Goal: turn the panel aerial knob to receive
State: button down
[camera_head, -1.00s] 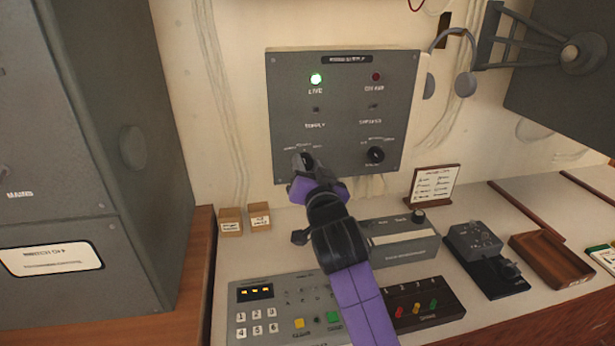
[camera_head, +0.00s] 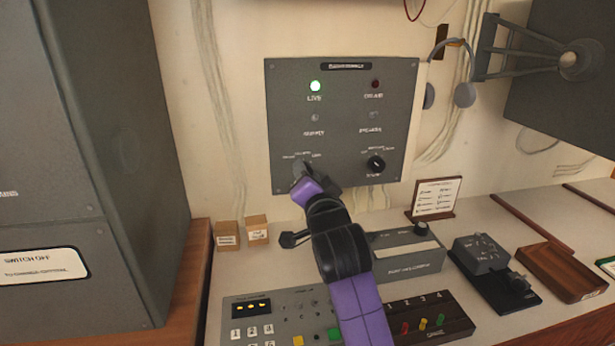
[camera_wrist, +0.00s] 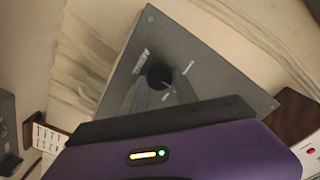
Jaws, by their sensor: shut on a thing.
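The grey wall panel (camera_head: 343,125) carries a lit green lamp (camera_head: 315,86), a dark red lamp (camera_head: 375,84) and two lower knobs. My gripper (camera_head: 304,177) is at the lower left knob, which I take as the aerial knob; the gripper hides most of it. In the wrist view my fingers (camera_wrist: 160,95) reach to either side of a round black knob (camera_wrist: 159,75) and are shut on it.
Headphones (camera_head: 465,94) hang right of the panel. Below, the desk holds a card stand (camera_head: 436,197), a grey box (camera_head: 408,263), a keypad unit (camera_head: 285,312) and two small boxes (camera_head: 257,229). A grey cabinet (camera_head: 130,115) stands left.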

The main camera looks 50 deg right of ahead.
jog(key=c, duration=1)
grip_release()
jog(key=shift+o, duration=0.2)
jog(key=shift+s, duration=0.1)
jog(key=b+v, duration=0.1)
jog(key=v, duration=0.6)
jog(key=shift+s+a, duration=0.25)
